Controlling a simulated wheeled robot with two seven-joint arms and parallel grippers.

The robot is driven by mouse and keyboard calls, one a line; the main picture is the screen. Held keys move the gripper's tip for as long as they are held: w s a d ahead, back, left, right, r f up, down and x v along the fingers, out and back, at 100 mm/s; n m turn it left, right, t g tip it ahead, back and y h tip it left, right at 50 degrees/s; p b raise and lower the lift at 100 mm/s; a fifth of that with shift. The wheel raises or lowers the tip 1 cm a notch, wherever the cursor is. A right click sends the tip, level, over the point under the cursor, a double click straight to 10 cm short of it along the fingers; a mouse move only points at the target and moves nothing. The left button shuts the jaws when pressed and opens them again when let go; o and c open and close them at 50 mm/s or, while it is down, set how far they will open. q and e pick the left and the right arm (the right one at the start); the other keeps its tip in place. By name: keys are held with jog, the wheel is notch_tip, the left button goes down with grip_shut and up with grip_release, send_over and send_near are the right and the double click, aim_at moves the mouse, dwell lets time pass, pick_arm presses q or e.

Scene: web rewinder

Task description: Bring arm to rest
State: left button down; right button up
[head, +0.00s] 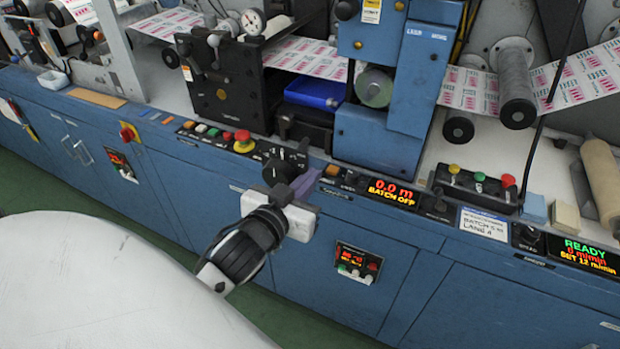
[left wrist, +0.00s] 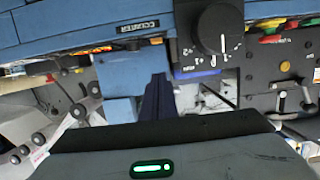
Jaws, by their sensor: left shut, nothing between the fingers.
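My left arm reaches in from the lower left in the head view. Its left gripper (head: 307,182) is in front of the blue rewinder's control ledge, close to a black rotary knob (head: 278,172). Whether it touches the knob cannot be told from the head view. In the left wrist view the dark fingers (left wrist: 157,97) are together with nothing between them, and the black knob (left wrist: 218,28) stands beside them, apart in the picture. My right gripper is in neither view.
The blue rewinder (head: 390,240) spans the view. Its ledge carries a red mushroom button (head: 243,137), a lit "BATCH OFF" display (head: 391,192) and a button box (head: 475,187). Printed web (head: 305,57) runs above. Green floor (head: 60,190) lies in front of the cabinets.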

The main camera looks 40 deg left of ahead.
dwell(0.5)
pick_arm(q)
jog(key=s+d+f+m+g+h, duration=0.1)
jog(key=s+d+f+g+h, duration=0.1)
jog(key=s+d+f, duration=0.3)
jog(key=s+d+f+m+g+h, duration=0.2)
jog(key=s+d+f, duration=0.3)
jog(key=f, duration=0.7)
jog(key=s+d+f+m+g+h, duration=0.1)
jog(key=s+d+f+g, duration=0.1)
jog(key=s+d+f, duration=0.3)
notch_tip(320, 180, down, 4)
jog(key=s, duration=0.2)
jog(key=shift+s+d+f+m+g+h, duration=0.2)
jog(key=shift+s+m+g+h, duration=0.1)
jog(key=shift+s+h, duration=0.1)
jog(key=shift+w, duration=0.1)
